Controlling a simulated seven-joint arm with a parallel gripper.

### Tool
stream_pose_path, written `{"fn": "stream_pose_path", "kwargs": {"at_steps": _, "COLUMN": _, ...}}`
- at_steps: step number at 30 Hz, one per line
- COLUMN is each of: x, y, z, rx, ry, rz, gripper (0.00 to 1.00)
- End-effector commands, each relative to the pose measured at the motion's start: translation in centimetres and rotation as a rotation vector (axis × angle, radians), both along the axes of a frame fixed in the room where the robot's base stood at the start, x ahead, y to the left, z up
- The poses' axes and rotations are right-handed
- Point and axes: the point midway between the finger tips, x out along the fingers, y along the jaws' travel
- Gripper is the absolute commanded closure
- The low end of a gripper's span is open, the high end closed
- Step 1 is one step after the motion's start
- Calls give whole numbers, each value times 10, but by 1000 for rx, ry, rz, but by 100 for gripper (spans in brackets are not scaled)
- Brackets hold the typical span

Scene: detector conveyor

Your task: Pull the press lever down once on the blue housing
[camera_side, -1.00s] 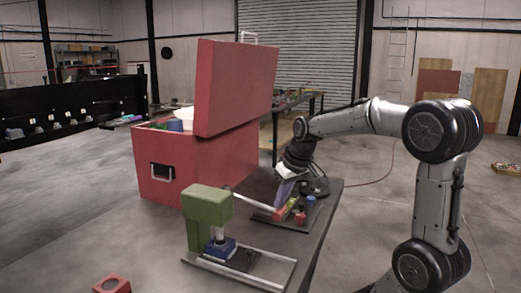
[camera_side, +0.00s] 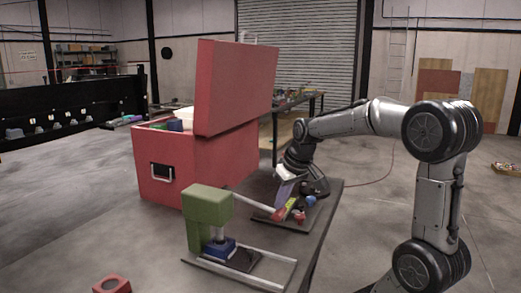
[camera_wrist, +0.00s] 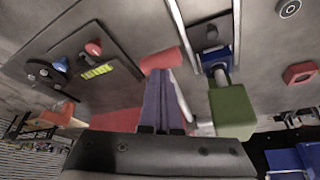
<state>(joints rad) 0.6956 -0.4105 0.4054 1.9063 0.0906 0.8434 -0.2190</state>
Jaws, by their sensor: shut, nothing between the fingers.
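The press has a green head (camera_side: 208,205) above a blue housing (camera_side: 222,247) on a base with pale rails. In the wrist view the green head (camera_wrist: 232,108) and blue housing (camera_wrist: 214,60) are right of my fingers. A silver lever (camera_side: 250,203) runs from the head to a red grip (camera_side: 278,214), also seen in the wrist view (camera_wrist: 160,60). My gripper (camera_side: 281,205) is shut and empty, pointing down. Its fingertips (camera_wrist: 160,72) meet the red grip in the picture; I cannot tell whether they touch. The lever slopes down toward its grip.
A dark panel (camera_side: 261,216) with red and blue knobs and a yellow-green strip (camera_wrist: 97,72) lies beside the grip. A large open red chest (camera_side: 190,180) stands behind the press. A red block (camera_side: 112,285) lies at front left.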

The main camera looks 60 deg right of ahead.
Motion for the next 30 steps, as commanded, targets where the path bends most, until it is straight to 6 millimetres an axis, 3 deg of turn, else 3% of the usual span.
{"fn": "stream_pose_path", "kwargs": {"at_steps": 1, "x": -3, "y": 1, "z": -7, "rx": 12, "ry": 19, "rz": 0, "gripper": 100}}
{"fn": "stream_pose_path", "kwargs": {"at_steps": 11, "x": -3, "y": 1, "z": -6, "rx": 12, "ry": 21, "rz": 0, "gripper": 100}}
{"fn": "stream_pose_path", "kwargs": {"at_steps": 24, "x": -3, "y": 0, "z": 34, "rx": 5, "ry": 9, "rz": 0, "gripper": 100}}
{"fn": "stream_pose_path", "kwargs": {"at_steps": 30, "x": -3, "y": 0, "z": 42, "rx": 4, "ry": 8, "rz": 0, "gripper": 100}}
